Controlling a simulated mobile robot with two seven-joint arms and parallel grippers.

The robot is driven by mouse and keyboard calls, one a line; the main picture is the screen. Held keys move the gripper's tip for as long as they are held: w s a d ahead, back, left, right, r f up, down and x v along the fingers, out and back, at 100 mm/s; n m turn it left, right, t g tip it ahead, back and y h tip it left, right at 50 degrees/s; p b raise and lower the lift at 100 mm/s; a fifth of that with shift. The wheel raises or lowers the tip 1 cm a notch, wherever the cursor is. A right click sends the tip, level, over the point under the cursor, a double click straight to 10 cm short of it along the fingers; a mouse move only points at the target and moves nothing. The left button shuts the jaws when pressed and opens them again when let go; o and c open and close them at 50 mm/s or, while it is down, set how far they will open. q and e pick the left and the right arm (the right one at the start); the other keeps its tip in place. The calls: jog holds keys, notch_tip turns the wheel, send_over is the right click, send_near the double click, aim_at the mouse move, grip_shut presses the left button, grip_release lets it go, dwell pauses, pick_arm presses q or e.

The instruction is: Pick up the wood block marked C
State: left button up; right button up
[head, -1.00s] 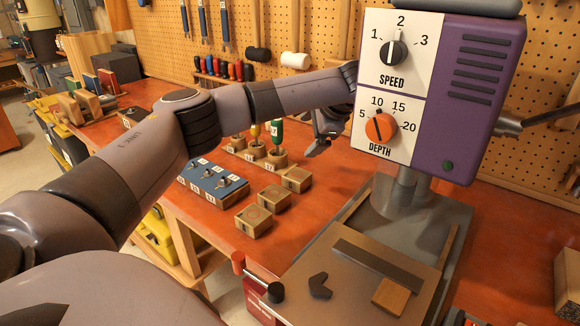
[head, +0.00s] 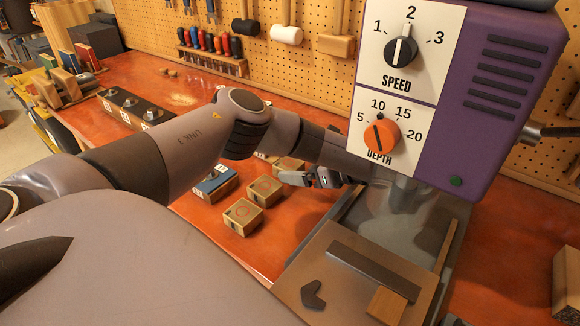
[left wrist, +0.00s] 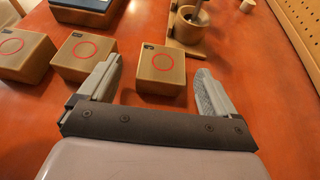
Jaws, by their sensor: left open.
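Three wood blocks with red rings on top stand in a row on the orange bench. In the head view they are the front block (head: 243,216), the middle block (head: 265,190) and the back block (head: 288,164), partly hidden by my arm. In the left wrist view they are the left block (left wrist: 22,56), the middle block (left wrist: 82,57) and the right block (left wrist: 160,72). Their small dark marks are too small to read, so I cannot tell which is C. My left gripper (head: 326,179) is open and empty, its fingers (left wrist: 159,78) pointing towards the right block in the wrist view.
A purple drill press (head: 480,90) with a grey base stands right of the gripper. A blue-topped switch block (head: 215,182) lies left of the blocks. A wooden peg holder (left wrist: 186,55) stands behind the right block. Bare bench lies in front of the blocks.

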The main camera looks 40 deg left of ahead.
aim_at(289, 163)
pick_arm(q)
jog(key=x, duration=0.4)
jog(key=shift+w+a+r, duration=0.1)
jog(key=shift+a+r, duration=0.05)
jog(key=c, duration=1.1)
jog(key=shift+o, duration=0.2)
jog(key=shift+r, duration=0.1)
